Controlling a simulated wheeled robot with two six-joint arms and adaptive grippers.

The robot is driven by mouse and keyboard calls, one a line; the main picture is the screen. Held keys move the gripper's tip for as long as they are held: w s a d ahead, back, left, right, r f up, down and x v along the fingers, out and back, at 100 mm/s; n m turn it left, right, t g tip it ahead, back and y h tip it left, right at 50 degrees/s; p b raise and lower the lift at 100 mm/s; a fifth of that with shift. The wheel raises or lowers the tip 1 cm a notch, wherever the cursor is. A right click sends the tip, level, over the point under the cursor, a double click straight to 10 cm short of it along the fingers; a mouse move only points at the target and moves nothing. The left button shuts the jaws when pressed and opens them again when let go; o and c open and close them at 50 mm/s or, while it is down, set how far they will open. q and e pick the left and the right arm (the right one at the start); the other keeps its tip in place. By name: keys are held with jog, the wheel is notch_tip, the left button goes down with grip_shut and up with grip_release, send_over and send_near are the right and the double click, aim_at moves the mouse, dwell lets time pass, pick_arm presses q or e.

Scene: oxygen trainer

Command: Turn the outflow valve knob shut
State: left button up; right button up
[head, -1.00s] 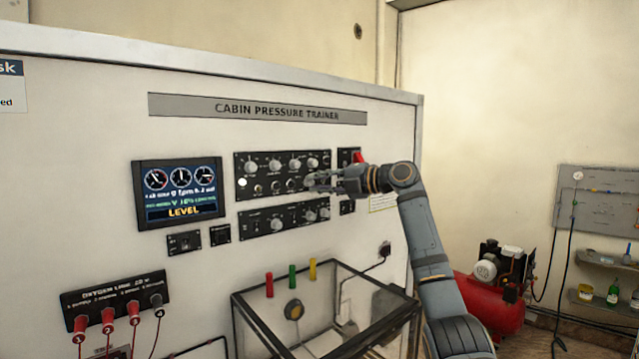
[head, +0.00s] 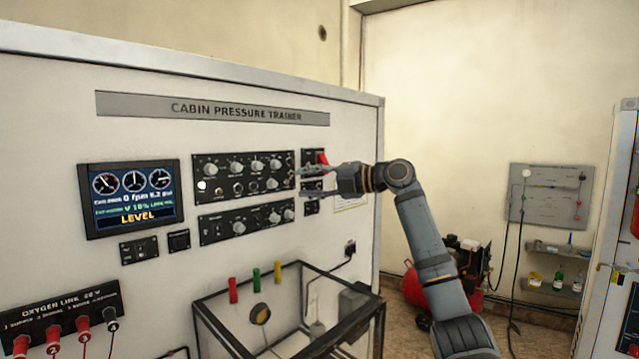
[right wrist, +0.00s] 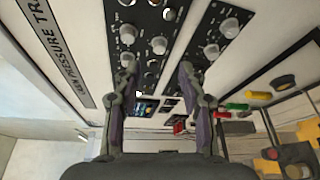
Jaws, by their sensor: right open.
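The upper black control panel (head: 243,176) carries several grey knobs and small switches. A lower black panel (head: 246,220) carries a few more knobs. The labels are too small to read, so I cannot tell which knob is the outflow valve knob. My right gripper (head: 299,181) is at the upper panel's right edge, its fingers pointing left. In the right wrist view my right gripper (right wrist: 158,72) is open, with nothing held between its fingers. A grey knob (right wrist: 159,45) shows beyond the gap between the fingertips. My left gripper is out of view.
A screen (head: 131,197) left of the panels reads LEVEL. A red switch guard (head: 322,158) is just above my right gripper. A glass-sided case (head: 285,318) stands below, near my right arm. A red compressor (head: 414,286) is on the floor behind the arm.

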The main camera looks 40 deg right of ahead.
jog(key=v, duration=0.4)
jog(key=shift+s+r, duration=0.1)
jog(key=shift+s, duration=0.2)
jog(key=shift+d, duration=0.1)
